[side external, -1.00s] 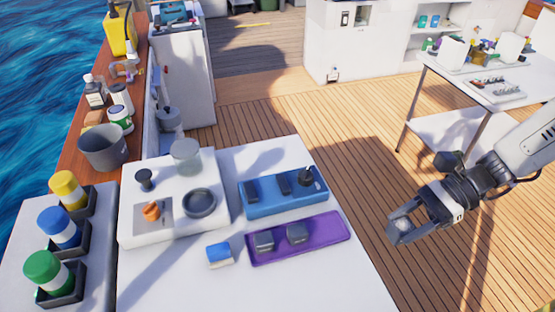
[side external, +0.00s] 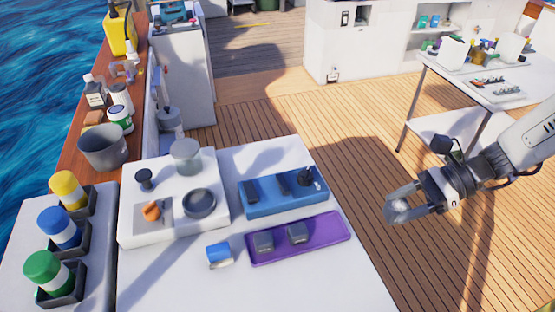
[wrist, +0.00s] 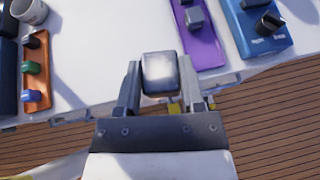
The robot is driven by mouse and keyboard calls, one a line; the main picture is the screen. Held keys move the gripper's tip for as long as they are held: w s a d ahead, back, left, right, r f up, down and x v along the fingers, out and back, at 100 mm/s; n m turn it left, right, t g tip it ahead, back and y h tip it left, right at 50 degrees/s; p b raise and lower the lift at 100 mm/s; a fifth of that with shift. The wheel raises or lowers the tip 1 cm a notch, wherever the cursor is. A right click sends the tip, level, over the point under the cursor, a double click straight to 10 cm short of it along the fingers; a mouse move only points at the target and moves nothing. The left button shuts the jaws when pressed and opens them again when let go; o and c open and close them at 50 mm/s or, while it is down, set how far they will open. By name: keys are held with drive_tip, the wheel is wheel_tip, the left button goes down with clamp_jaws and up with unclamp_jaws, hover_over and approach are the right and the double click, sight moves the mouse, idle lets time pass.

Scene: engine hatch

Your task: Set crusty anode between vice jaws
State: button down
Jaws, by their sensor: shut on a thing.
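My gripper (side external: 396,212) is shut on a grey block with a pale, worn face, apparently the anode (wrist: 160,74). It holds the block out over the deck, to the right of the white worktop and clear of it. The block also shows between the fingers in the side view (side external: 400,206). A blue base (side external: 285,202) with dark upright blocks (side external: 284,184) and a black knob (side external: 306,176) looks like the vice. Part of it is at the top right in the wrist view (wrist: 247,35). A purple tray (side external: 325,232) in front of it carries two grey blocks (side external: 298,233).
A blue-and-white item (side external: 218,254) lies left of the purple tray. An orange tray (wrist: 38,95) shows in the wrist view. The worktop's front is clear.

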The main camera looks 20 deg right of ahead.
drive_tip(key=w+d+r+m+t+h, duration=0.4)
drive_tip(key=w+d+m+t, duration=0.1)
drive_tip(key=w+d+m, duration=0.1)
drive_tip(key=w+d+r+m+t+h, duration=0.4)
drive_tip(key=w+d+m, duration=0.2)
drive_tip(key=w+d, duration=0.3)
drive_tip(key=shift+w+d+r+m+t, duration=0.15)
drive_tip(key=shift+d+r+m+t, duration=0.2)
drive_tip(key=shift+d+m+t, duration=0.05)
drive_tip(key=shift+a, duration=0.1)
drive_tip(key=s+a+f+n+g+y, duration=0.1)
drive_tip(key=a+n+g, duration=0.3)
drive_tip(key=a, duration=0.5)
drive_tip(key=s+a+f+n+g+y, duration=0.1)
drive_tip(key=s+a+n+g+y, duration=0.2)
drive_tip(key=a, duration=0.5)
drive_tip(key=s+a+f+n+g+y, duration=0.1)
drive_tip(key=a+f+n+g+y, duration=0.1)
drive_tip(key=a+n+g+y, duration=0.2)
drive_tip(key=a+n, duration=0.3)
drive_tip(key=a, duration=0.2)
drive_tip(key=shift+s+a+n+g, duration=0.3)
drive_tip(key=shift+s+a+g, duration=0.05)
drive_tip(key=shift+s+g, duration=0.05)
drive_tip(key=shift+w, duration=0.1)
